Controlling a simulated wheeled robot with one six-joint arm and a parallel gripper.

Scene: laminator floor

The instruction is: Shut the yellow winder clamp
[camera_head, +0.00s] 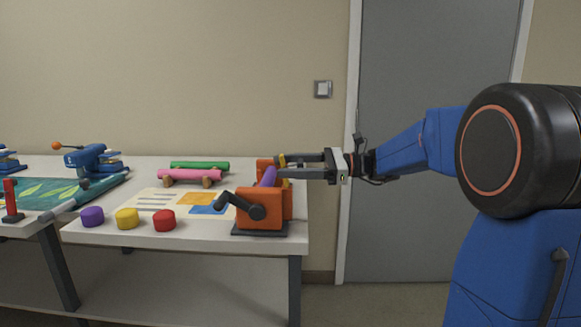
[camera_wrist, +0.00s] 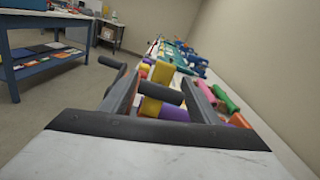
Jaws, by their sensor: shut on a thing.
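The orange winder (camera_head: 260,208) stands at the right end of the near white table, with a black crank on its front and a purple roll (camera_head: 268,177) in it. The yellow winder clamp (camera_wrist: 162,72) shows in the wrist view as yellow blocks with a dark crossbar between my fingers. In the head view a small yellow part (camera_head: 281,160) shows by the fingertips. My gripper (camera_head: 287,167) reaches in from the right at the winder's top, its fingers apart with the clamp's bar between them. The clamp's exact angle is hard to tell.
Purple, yellow and red caps (camera_head: 165,220) line the front edge, left of the winder. A printed sheet (camera_head: 165,203) lies behind them. Pink and green rolls (camera_head: 190,175) rest further back. A blue clamp device (camera_head: 92,158) stands at left. A grey door (camera_head: 430,60) is behind my arm.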

